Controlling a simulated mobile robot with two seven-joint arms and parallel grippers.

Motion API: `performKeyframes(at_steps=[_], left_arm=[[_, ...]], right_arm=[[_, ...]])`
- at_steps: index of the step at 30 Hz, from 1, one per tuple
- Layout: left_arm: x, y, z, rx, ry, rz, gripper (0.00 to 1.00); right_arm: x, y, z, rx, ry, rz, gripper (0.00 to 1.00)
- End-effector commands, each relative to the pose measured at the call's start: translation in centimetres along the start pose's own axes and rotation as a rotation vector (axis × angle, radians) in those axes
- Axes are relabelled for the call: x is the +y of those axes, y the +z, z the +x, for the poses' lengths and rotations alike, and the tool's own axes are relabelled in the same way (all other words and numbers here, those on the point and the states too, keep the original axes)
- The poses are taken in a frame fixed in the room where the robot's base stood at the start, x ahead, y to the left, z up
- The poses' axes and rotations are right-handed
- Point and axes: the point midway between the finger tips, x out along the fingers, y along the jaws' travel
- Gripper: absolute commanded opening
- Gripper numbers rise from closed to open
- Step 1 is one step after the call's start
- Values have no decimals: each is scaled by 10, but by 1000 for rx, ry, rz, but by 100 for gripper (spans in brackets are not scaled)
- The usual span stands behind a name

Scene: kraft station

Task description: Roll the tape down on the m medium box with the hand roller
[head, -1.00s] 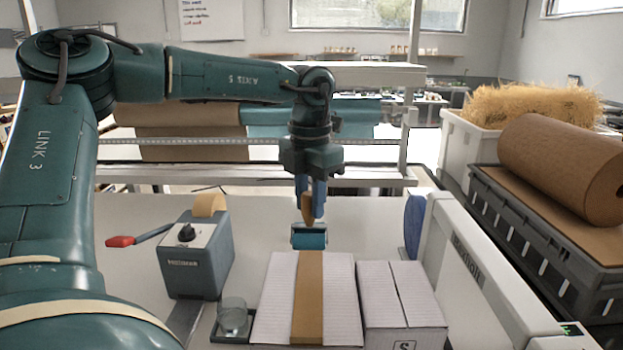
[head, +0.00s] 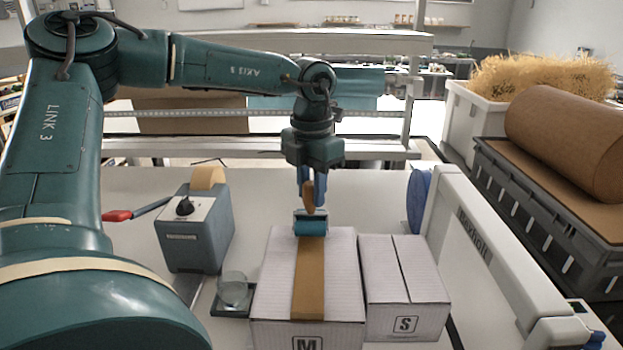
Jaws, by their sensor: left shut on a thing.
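The medium box (head: 270,293), marked M, stands closed on the table with a brown tape strip (head: 309,281) running along the middle of its top. My left gripper (head: 311,193) points down and is shut on the wooden handle of the hand roller (head: 310,224). The blue roller is at the far end of the tape strip, over the box's far edge. I cannot tell whether it presses on the tape. My right gripper is not in view.
A small box (head: 405,270) marked S stands right beside the medium box. A tape dispenser (head: 198,240), a glass on a dark scale (head: 232,292) and a red-handled tool (head: 118,216) are at the left. A white sealing-machine frame (head: 487,245) and blue disc (head: 419,200) are at the right.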

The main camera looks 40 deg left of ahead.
Motion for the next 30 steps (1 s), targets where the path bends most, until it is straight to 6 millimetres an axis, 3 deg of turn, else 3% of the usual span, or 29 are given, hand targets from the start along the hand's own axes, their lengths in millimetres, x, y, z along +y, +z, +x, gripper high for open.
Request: performKeyframes(at_steps=[30], left_arm=[[0, 0, 6, 0, 0, 0, 9]], right_arm=[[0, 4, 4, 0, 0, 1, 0]])
